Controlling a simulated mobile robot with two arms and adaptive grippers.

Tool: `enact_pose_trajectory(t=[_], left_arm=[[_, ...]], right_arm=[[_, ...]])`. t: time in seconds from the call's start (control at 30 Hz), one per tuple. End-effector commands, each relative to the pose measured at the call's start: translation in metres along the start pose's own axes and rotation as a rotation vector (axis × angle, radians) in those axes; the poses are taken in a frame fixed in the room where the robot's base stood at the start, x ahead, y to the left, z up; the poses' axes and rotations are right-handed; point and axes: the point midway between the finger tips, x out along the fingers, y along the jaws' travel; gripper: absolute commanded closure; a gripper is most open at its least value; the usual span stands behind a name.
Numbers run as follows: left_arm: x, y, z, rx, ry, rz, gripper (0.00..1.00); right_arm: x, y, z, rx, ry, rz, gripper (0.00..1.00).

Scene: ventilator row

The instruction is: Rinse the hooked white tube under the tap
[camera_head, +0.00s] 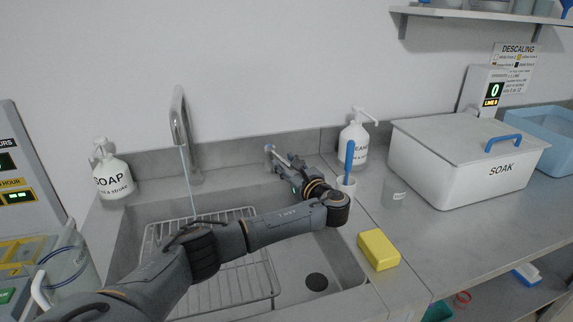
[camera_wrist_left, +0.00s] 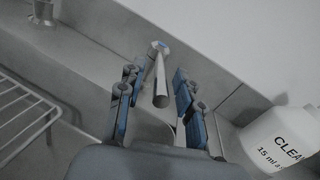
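The tap (camera_head: 180,120) stands behind the sink, and a thin stream of water runs from it. A white curved piece (camera_head: 40,288) shows beside a clear jug at the lower left; I cannot tell whether it is the hooked tube or a handle. My left arm reaches across the sink. My left gripper (camera_head: 282,165) is at the back ledge, around a pale rod with a blue-marked end (camera_head: 269,148), perhaps the tap's lever. In the left wrist view this rod (camera_wrist_left: 160,85) lies between the gripper's (camera_wrist_left: 155,100) parted fingers, with gaps on both sides. My right gripper is out of view.
The sink holds a wire rack (camera_head: 260,275). A lidded SOAK box (camera_head: 450,185) stands on the right counter.

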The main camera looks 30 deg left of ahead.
Motion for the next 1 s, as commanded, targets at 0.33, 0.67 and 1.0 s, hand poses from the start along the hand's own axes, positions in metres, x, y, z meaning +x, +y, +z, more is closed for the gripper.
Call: enact_pose_trajectory(t=[0.33, 0.67, 1.0], left_arm=[[0.000, 0.000, 0.000, 0.000, 0.000, 0.000, 1.00], [0.000, 0.002, 0.003, 0.002, 0.003, -0.015, 1.00], [0.002, 0.020, 0.008, 0.005, 0.034, -0.167, 1.00]], right_arm=[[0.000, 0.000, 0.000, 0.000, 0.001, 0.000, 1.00], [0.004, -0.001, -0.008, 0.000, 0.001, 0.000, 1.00], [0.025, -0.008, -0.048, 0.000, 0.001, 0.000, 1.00]])
